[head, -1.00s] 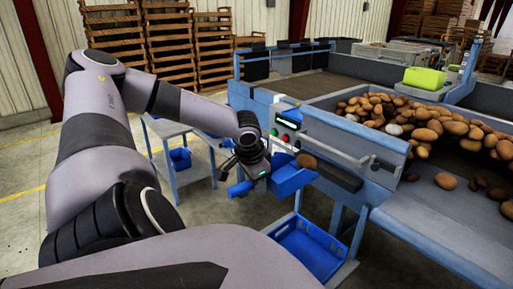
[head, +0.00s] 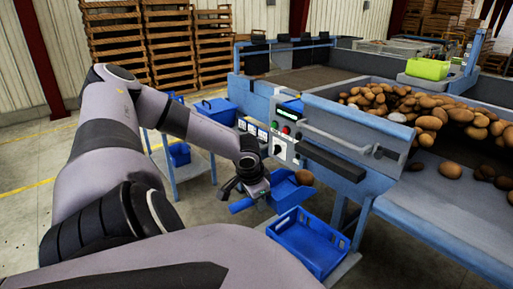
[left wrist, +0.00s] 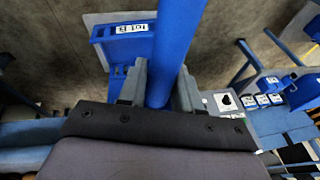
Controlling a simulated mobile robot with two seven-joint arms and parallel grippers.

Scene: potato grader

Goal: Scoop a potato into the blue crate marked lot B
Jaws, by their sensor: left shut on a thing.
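My left gripper (head: 254,186) is shut on the handle of a blue scoop (head: 286,191). The handle also crosses between the fingers in the left wrist view (left wrist: 160,78). A brown potato (head: 304,177) shows at the scoop's far right end; its underside is hidden, so I cannot tell how deep it sits. A blue crate (head: 310,246) stands low, just below and right of the scoop, which is above it and apart from it. In the left wrist view, a blue crate (left wrist: 112,38) carries a white label that appears to read lot B. My right gripper is out of view.
The grader's blue frame and control panel (head: 284,132) stand close behind the scoop. Many potatoes (head: 440,112) lie on its bed at right. A side table (head: 190,168) with blue crates (head: 217,110) stands behind my arm. Open floor lies left of the grader.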

